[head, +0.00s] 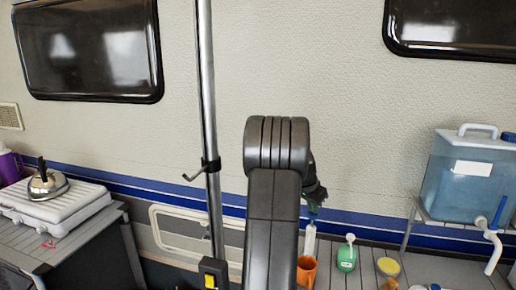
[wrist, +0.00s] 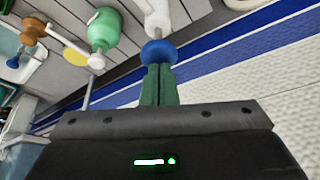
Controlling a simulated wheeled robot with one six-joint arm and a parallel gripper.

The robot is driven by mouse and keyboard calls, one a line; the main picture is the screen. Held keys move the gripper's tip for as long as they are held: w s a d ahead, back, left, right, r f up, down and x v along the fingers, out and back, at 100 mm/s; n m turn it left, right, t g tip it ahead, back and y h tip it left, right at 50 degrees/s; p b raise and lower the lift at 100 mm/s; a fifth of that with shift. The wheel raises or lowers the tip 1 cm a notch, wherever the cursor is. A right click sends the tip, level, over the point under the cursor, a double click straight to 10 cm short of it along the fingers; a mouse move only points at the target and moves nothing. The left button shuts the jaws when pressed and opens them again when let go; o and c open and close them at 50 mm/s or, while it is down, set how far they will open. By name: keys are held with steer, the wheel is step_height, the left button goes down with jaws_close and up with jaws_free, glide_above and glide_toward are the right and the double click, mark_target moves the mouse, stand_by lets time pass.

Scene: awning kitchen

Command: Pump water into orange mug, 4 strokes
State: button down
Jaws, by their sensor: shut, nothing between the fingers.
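The orange mug (head: 306,271) stands on the slatted counter, partly hidden behind my arm. A white pump (head: 310,241) rises just behind it. In the wrist view the pump (wrist: 157,14) carries a round blue knob (wrist: 158,52). My gripper (head: 314,212) is above the pump. Its green fingers also show in the wrist view (wrist: 158,70); they are shut and empty, with their tips right at the knob. I cannot tell whether they touch it. The mug's inside and any water in it cannot be made out, and I cannot clearly pick the mug out in the wrist view.
A green bottle with a white pump top (head: 346,256) and a yellow disc (head: 388,268) stand right of the mug. A blue water container (head: 462,178) with a white spout is at far right. A metal pole (head: 207,110) stands left of my arm.

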steer(key=shift+f+b, duration=1.1)
steer(key=shift+f, duration=0.4)
steer(key=shift+r, duration=0.15)
steer(key=shift+r+p, duration=1.35)
steer(key=shift+r, duration=0.8)
steer(key=shift+f, duration=0.15)
